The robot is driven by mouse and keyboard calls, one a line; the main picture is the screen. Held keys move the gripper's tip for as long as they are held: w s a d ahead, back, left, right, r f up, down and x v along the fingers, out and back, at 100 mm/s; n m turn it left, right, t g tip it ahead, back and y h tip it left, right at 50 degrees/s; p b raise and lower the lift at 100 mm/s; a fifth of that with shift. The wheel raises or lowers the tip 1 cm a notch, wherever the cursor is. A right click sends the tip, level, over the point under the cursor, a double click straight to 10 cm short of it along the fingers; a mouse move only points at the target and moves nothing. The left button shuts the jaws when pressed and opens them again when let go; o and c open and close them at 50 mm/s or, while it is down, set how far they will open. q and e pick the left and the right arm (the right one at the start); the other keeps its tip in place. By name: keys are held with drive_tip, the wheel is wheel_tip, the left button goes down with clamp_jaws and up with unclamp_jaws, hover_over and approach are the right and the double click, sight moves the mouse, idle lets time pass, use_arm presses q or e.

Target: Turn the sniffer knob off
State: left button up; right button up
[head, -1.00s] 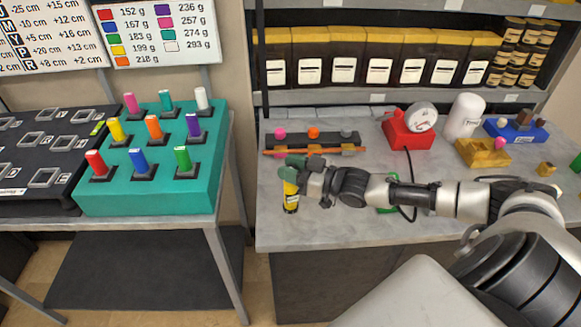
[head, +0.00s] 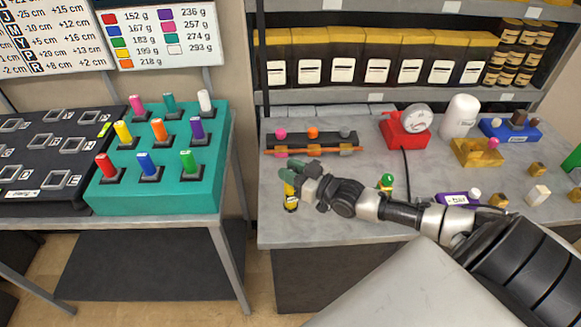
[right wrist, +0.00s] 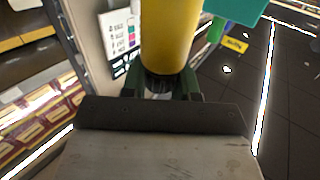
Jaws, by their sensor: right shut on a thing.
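My right gripper (head: 290,174) has green fingertips and is over the front left of the grey counter. It is shut on a yellow cylinder (head: 290,188) with a black lower part, hanging below the fingers. In the right wrist view, the yellow cylinder (right wrist: 170,35) stands between the green fingers of the right gripper (right wrist: 168,85). I cannot tell whether this cylinder is the sniffer, and no knob can be made out on it. A red device with a round gauge (head: 408,125) stands farther back on the counter. My left gripper is not in view.
A dark rack with coloured knobs (head: 313,138) is behind the gripper. A white cylinder (head: 460,116), yellow block (head: 478,152) and purple block (head: 458,198) are to the right. A teal peg block (head: 211,178) stands on the left table, across a gap.

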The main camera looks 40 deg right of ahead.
drive_tip(key=o, duration=0.9)
drive_tip(key=shift+o, duration=0.2)
drive_tip(key=b+v, duration=0.1)
drive_tip(key=v, duration=0.9)
drive_tip(key=shift+s+d, duration=0.15)
drive_tip(key=shift+s, duration=0.2)
